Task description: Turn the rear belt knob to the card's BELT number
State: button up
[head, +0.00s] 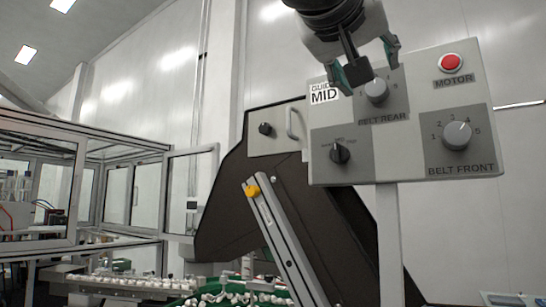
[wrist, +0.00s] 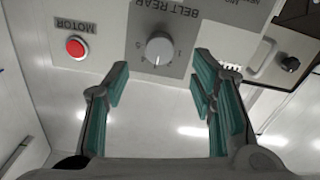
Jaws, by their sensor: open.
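The grey rear belt knob (head: 376,90) sits above the BELT REAR label on the control panel (head: 410,75). In the wrist view the knob (wrist: 159,48) appears upside down between a 5 and a 1; its setting is too small to read surely. My gripper (head: 366,62) is open in front of the panel, close to the knob. In the wrist view my gripper (wrist: 160,88) has its fingers spread, with the knob centred beyond their gap and no contact visible. A white card (head: 324,95) reads MID under a partly covered GUIDE word; I see no BELT number on it.
The BELT FRONT knob (head: 456,135) is at lower right, below the red MOTOR button (head: 450,63). A black selector knob (head: 340,154) is at lower left. A cabinet handle (head: 292,122) and a dark conveyor housing (head: 235,205) stand left of the panel.

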aim_at(375, 86)
jog(key=x, duration=0.6)
jog(key=c, duration=1.1)
